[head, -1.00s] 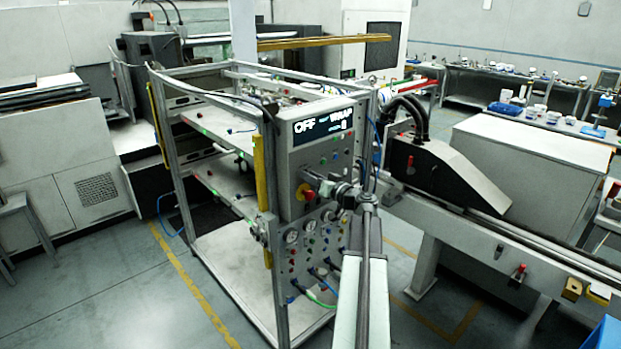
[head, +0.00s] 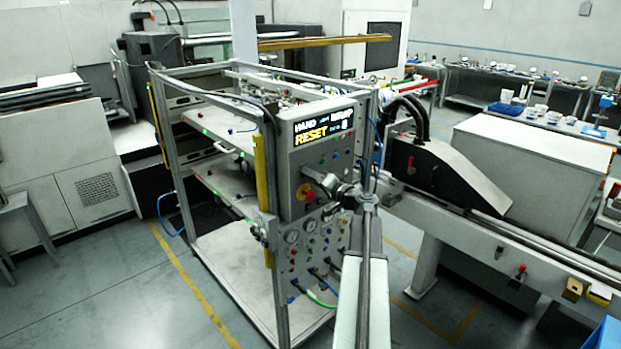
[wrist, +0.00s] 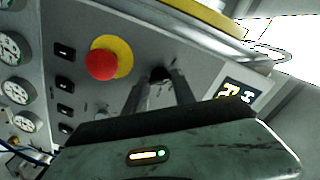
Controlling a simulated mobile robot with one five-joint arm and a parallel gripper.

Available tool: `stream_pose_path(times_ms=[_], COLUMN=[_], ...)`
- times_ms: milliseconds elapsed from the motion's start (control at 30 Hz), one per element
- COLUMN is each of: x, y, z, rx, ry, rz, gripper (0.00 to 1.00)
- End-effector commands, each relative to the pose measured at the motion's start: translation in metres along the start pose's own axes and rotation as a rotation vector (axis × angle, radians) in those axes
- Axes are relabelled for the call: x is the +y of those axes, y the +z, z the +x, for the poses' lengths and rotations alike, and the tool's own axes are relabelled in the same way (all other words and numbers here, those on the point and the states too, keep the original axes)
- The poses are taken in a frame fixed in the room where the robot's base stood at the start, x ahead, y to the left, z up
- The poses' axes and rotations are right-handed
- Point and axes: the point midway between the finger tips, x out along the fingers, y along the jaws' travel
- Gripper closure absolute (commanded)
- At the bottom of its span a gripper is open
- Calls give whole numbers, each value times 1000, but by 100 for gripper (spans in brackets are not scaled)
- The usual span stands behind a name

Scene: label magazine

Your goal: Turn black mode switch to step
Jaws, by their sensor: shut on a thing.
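The control panel (head: 288,170) faces me on the front of the metal frame. Its display (head: 323,126) reads "HAND", "RESET" in yellow and "WRAP"; part of the display shows in the wrist view (wrist: 240,95).
The red stop button with its yellow collar (wrist: 104,62) sits close left of my fingers in the wrist view. Several gauges (wrist: 14,50) and small black switches lie further left. A conveyor rail (head: 520,245) runs right of the panel.

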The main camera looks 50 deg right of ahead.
Motion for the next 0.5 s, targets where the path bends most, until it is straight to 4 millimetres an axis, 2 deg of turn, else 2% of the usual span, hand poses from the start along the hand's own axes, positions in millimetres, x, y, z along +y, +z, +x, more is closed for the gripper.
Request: stream_pose_path(times_ms=[500], x=[0], y=[0], z=[0], rx=[0], ry=[1], rz=[486], gripper=[100])
